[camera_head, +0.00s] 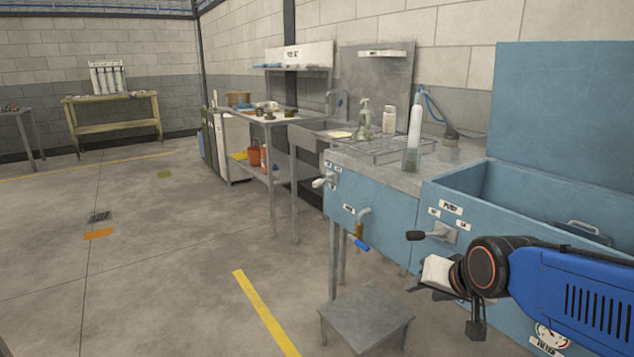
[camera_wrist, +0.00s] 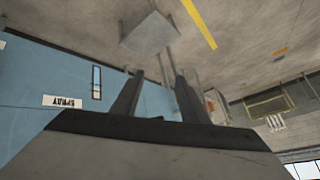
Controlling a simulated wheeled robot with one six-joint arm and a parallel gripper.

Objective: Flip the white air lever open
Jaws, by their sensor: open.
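The white lever (camera_head: 320,183) sticks out from the left end of the blue cabinet front (camera_head: 375,212), near a small label in the head view. I cannot make it out in the wrist view. My gripper (camera_wrist: 160,78) is open and empty, its two dark fingers apart in the wrist view. In the head view my gripper (camera_head: 420,286) is in front of the cabinet, to the right of and lower than the white lever, and clear of it. Its fingers are partly hidden there by the wrist.
A low grey stool (camera_head: 367,310) stands below. Floor at left is open.

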